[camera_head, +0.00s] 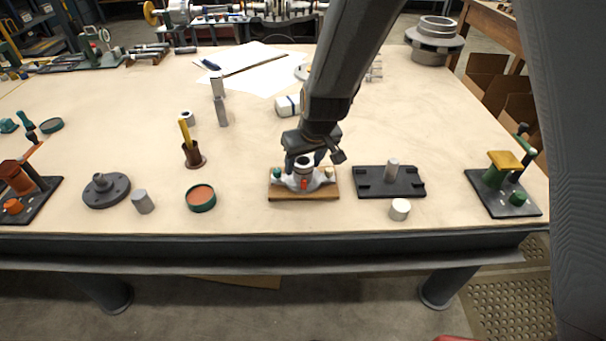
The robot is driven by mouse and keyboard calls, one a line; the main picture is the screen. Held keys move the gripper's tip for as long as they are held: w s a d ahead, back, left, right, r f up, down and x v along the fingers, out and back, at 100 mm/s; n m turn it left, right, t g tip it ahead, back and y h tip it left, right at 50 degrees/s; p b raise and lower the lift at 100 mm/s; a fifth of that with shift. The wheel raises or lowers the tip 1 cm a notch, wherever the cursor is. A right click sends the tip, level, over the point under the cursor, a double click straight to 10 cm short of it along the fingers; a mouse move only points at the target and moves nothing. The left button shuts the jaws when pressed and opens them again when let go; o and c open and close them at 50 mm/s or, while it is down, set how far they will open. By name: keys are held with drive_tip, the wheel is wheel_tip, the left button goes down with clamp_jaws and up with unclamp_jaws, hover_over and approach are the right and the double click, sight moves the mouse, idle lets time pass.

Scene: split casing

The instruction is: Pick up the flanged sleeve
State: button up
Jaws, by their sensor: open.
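A short pale ring-ended piece with a dark bore (304,162), which looks like the flanged sleeve, stands upright in the middle of a whitish casing (290,182) on a wooden base (303,197). Its lower part is hidden in the casing, and its flange cannot be made out. My gripper (305,159) is open and points down over the casing, with its dark fingers to either side of the ring. I cannot tell whether they touch it. The casing also shows a red part (304,184) at the front and a green knob (277,174) at the left.
Right of the casing is a dark plate (408,184) with an upright pin (392,169); a pale cylinder (400,209) stands before it. A green-rimmed dish (201,198), a brown holder (193,155) and a dark flanged disc (115,193) are left. Toggle clamps stand at both ends.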

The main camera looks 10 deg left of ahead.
drive_tip(key=shift+w+f, duration=0.1)
drive_tip(key=shift+f, duration=0.05)
clamp_jaws()
idle(0.4)
wheel_tip(320, 180, up, 10)
drive_tip(key=shift+b, duration=0.45)
drive_tip(key=shift+c, duration=1.7)
unclamp_jaws()
clamp_jaws()
